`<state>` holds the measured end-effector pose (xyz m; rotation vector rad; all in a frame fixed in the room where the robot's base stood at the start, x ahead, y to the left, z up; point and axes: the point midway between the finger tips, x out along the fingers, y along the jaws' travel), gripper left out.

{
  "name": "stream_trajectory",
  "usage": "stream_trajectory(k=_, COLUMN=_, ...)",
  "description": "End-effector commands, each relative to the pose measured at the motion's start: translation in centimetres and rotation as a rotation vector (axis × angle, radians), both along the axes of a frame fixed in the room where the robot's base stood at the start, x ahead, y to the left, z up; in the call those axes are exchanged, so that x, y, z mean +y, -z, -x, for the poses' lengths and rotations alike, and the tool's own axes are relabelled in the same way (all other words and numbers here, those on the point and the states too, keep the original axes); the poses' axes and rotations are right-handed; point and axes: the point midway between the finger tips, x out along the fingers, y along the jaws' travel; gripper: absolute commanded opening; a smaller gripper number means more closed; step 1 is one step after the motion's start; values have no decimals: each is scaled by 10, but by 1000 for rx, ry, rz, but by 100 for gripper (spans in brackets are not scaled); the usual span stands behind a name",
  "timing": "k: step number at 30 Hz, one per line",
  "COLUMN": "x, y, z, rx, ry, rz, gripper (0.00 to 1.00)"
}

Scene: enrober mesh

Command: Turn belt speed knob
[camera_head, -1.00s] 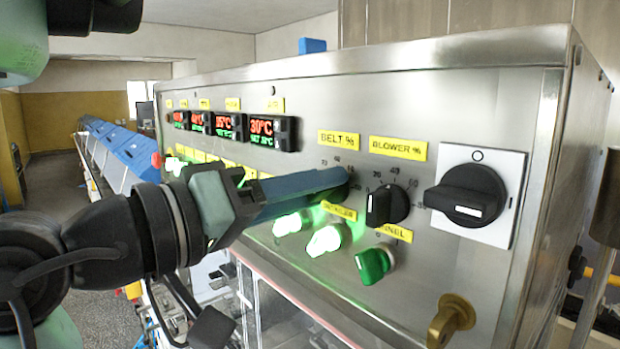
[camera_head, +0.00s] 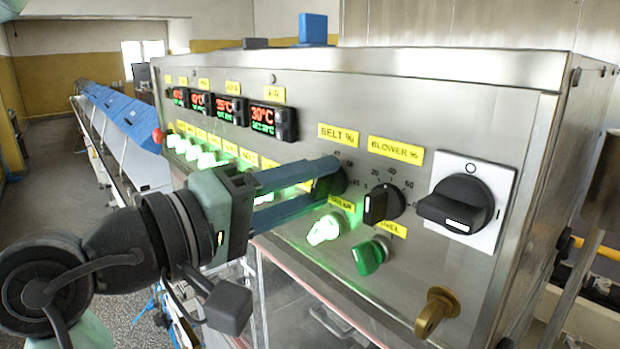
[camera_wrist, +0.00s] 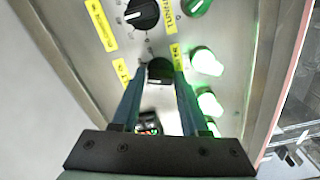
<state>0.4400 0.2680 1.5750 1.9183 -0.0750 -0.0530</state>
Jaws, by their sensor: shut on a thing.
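The belt speed knob (camera_head: 337,181) is a black rotary knob under the yellow "BELT %" label (camera_head: 338,135) on the steel control panel. My gripper (camera_head: 325,177) reaches it from the left with two long blue fingers. The fingers are shut on the knob, one above and one below it in the head view. In the wrist view the knob (camera_wrist: 160,71) sits between the two fingertips (camera_wrist: 160,74). The fingers partly hide the knob and its scale in the head view.
The black blower knob (camera_head: 382,203) is just right of the belt knob. A large black switch (camera_head: 456,204), a green selector (camera_head: 370,256), a brass key (camera_head: 437,311) and lit green buttons (camera_head: 325,229) stand out from the panel nearby. Temperature displays (camera_head: 268,120) are at upper left.

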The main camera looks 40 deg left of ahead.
Motion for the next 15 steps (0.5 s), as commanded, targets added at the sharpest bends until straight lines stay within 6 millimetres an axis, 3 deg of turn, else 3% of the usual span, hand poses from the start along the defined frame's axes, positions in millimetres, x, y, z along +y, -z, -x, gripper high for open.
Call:
stream_trajectory(k=9, x=0, y=0, z=0, rx=0, ry=-1, rz=0, gripper=0)
stream_trajectory(k=10, x=0, y=0, z=0, rx=0, ry=-1, rz=0, gripper=49)
stream_trajectory(k=13, x=0, y=0, z=0, rx=0, ry=-1, rz=0, gripper=67)
stream_trajectory(k=15, x=0, y=0, z=0, rx=0, ry=-1, rz=0, gripper=68)
